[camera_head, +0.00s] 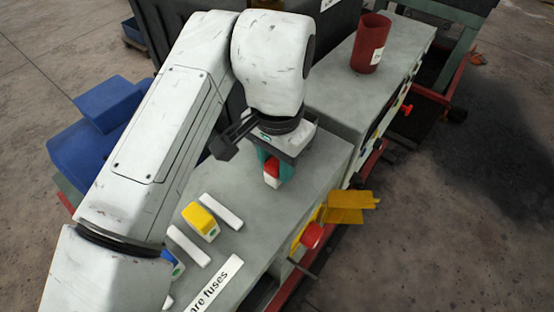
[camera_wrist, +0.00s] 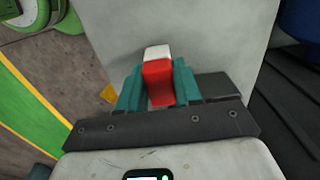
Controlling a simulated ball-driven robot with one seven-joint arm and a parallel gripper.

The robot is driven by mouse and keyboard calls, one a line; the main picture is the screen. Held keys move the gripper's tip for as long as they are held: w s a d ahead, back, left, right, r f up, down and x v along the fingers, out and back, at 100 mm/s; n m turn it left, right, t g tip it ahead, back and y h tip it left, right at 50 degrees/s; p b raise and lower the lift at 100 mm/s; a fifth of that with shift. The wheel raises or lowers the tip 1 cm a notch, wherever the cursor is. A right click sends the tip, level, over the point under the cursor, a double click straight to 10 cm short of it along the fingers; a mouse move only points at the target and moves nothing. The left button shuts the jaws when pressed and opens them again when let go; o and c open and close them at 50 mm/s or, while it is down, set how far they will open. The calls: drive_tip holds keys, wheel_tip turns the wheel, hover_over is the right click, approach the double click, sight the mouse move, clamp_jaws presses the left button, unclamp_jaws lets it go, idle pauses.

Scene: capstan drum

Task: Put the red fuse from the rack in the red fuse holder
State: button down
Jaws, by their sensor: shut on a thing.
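The red fuse (camera_head: 272,170) has a red body with a white end and is between the teal fingers of my gripper (camera_head: 275,168), above the grey cabinet top. In the wrist view the red fuse (camera_wrist: 158,80) is gripped between both teal fingers of my gripper (camera_wrist: 158,88), its white end pointing away. The rack on the grey top, beside a label partly reading "re fuses" (camera_head: 213,287), holds a yellow fuse (camera_head: 200,220) and part of a blue fuse (camera_head: 172,262), mostly hidden by my arm. I cannot make out the red fuse holder.
A dark red cup (camera_head: 370,43) stands on the far part of the grey cabinet top (camera_head: 325,95). A red knob (camera_head: 311,236) and yellow parts (camera_head: 347,206) stick out from the cabinet's right side. Blue boxes (camera_head: 95,130) lie left of my arm.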

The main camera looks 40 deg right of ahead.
drive_tip(key=c, duration=0.8)
unclamp_jaws()
drive_tip(key=shift+f, duration=0.1)
